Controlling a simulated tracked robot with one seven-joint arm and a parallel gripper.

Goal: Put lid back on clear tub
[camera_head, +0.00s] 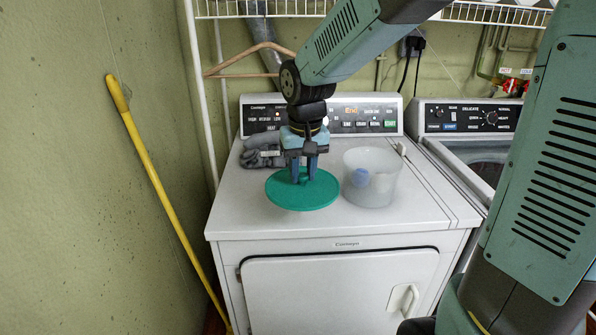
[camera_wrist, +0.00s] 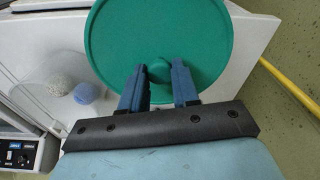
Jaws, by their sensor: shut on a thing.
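The lid (camera_head: 290,194) is a round green disc with a small knob, above the dryer top to the left of the tub. It also shows in the wrist view (camera_wrist: 160,30). My gripper (camera_head: 303,178) is shut on the lid's knob, its blue fingers on either side of it in the wrist view (camera_wrist: 159,88). The lid is level; I cannot tell for sure whether it touches the dryer top. The clear tub (camera_head: 376,190) stands open on the dryer top, just right of the lid. A blue ball (camera_head: 360,177) shows inside it, and the wrist view also shows a pale speckled ball (camera_wrist: 60,85).
Grey gloves (camera_head: 262,152) lie on the white dryer top (camera_head: 240,222) behind the lid. A washer (camera_head: 470,145) stands to the right. A yellow pole (camera_head: 165,200) leans on the left wall. A wooden hanger (camera_head: 245,62) and wire shelf (camera_head: 270,8) are above.

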